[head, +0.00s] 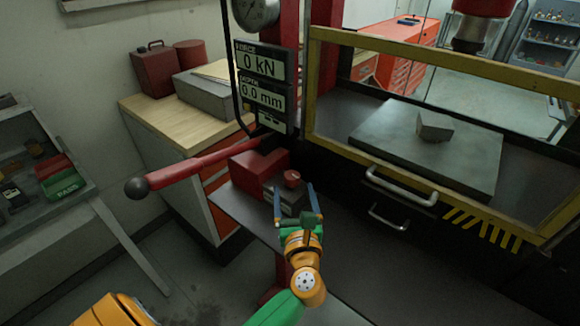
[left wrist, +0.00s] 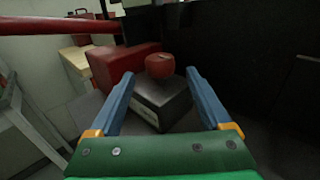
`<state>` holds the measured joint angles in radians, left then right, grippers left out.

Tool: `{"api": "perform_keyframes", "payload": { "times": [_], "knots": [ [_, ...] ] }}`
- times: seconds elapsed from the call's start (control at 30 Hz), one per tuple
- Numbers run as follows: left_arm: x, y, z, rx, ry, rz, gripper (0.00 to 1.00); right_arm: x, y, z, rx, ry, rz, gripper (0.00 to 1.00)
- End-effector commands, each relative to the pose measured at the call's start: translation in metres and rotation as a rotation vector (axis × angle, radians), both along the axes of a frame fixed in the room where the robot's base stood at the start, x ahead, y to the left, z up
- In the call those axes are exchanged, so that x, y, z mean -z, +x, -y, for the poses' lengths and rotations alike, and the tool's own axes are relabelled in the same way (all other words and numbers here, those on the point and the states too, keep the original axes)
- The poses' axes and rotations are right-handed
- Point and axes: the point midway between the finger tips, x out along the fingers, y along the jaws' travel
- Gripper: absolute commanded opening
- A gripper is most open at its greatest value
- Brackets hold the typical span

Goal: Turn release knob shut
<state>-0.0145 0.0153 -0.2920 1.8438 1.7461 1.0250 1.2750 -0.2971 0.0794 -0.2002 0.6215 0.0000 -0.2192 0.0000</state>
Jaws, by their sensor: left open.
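The release knob (head: 292,178) is a small red round knob on top of a dark grey block (head: 289,199). It also shows in the left wrist view (left wrist: 160,66), above the grey block (left wrist: 162,103). My left gripper (head: 299,202) is open, with one blue finger on each side of the block in the picture. In the left wrist view the gripper (left wrist: 160,95) has a wide gap between its fingers, and the knob lies between and beyond the fingertips. I see no contact with the knob. My right gripper is not in view.
A red pump body (head: 258,168) stands behind the block, with a long red lever (head: 195,170) reaching left. A press with a yellow-framed guard (head: 310,90) and drawer handles (head: 400,188) stands at the right. A workbench (head: 150,108) is behind left.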

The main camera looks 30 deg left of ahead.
Motion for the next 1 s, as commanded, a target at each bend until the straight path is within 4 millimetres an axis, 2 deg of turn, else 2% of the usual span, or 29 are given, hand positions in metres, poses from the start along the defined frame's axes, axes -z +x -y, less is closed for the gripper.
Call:
{"api": "perform_keyframes", "payload": {
  "times": [0.1,0.3,0.57,0.67,0.87,0.9,1.0],
  "knots": [
    [-0.006,0.019,-0.017,-0.001,0.009,0.000,0.82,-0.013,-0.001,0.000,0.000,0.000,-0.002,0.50],
    [-0.003,0.042,-0.037,0.000,0.009,-0.001,0.82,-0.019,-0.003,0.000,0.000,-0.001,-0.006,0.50],
    [-0.001,0.046,-0.040,0.000,0.006,-0.001,0.82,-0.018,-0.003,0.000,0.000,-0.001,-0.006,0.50],
    [-0.001,0.045,-0.040,0.000,0.007,-0.001,0.60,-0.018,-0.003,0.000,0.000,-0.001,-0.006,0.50],
    [-0.001,0.045,-0.040,0.001,0.008,-0.002,0.06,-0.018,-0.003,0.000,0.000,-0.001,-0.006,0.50],
    [-0.001,0.045,-0.040,0.001,0.008,-0.002,0.00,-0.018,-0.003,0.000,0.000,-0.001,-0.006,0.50],
    [-0.001,0.045,-0.040,0.003,0.008,-0.001,0.00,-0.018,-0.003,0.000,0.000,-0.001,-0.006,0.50]
  ]
}}
